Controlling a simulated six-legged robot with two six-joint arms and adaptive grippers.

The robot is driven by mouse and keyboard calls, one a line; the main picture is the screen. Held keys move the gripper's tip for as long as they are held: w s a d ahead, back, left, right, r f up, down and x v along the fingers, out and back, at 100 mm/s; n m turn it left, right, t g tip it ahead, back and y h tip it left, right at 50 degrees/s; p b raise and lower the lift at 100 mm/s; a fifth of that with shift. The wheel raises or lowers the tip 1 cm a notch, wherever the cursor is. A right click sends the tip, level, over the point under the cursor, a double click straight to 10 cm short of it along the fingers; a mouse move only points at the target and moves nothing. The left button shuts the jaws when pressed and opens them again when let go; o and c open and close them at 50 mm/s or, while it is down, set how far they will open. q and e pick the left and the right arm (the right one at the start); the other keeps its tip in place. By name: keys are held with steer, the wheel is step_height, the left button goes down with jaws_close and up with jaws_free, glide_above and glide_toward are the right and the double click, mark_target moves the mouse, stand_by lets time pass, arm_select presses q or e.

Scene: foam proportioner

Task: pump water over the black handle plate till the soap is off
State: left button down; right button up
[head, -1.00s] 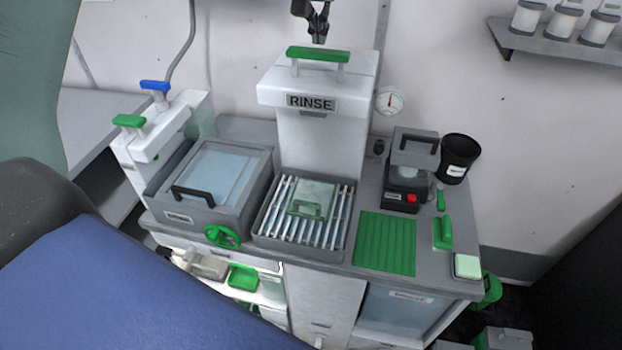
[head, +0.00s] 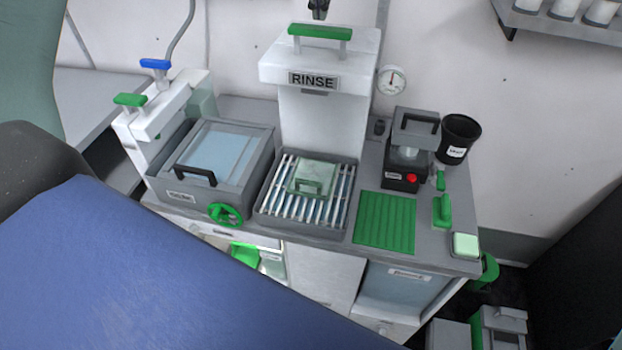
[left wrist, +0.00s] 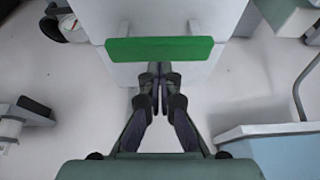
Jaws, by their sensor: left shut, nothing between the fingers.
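The white RINSE tower (head: 318,120) has a green bar handle (head: 319,33) on top. My left gripper (head: 319,14) shows at the top edge, shut and empty, close to this bar. In the left wrist view its closed fingertips (left wrist: 160,70) are at the bar's edge (left wrist: 125,49); I cannot tell whether they touch it. A pale translucent plate with a green handle (head: 314,177) lies on the slatted rack under the tower. A black handle (head: 194,175) shows at the front of the left basin (head: 232,185). Soap is too small to make out. My right gripper is out of view.
A green ribbed mat (head: 385,219) lies right of the rack. Behind it stand a grey and black device with a red button (head: 404,178) and a black cup (head: 458,140). A green-handled tool (head: 442,210) and a pale block (head: 465,245) lie at the right edge.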

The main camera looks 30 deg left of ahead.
mark_target(319, 30)
arm_select(q)
steer(key=shift+w+f, duration=0.35)
steer(key=shift+f, duration=0.05)
steer(key=shift+s+f+b, duration=0.3)
steer(key=shift+f, duration=0.1)
steer(key=shift+w+f, duration=0.2)
steer(key=shift+f, duration=0.4)
steer(key=shift+s+f+b, duration=0.15)
steer(key=shift+f+b, duration=0.55)
steer(key=shift+f, duration=0.75)
steer(key=shift+r, duration=0.15)
steer(key=shift+r+p, duration=1.35)
steer(key=shift+p, duration=0.15)
steer(key=shift+r, duration=1.2)
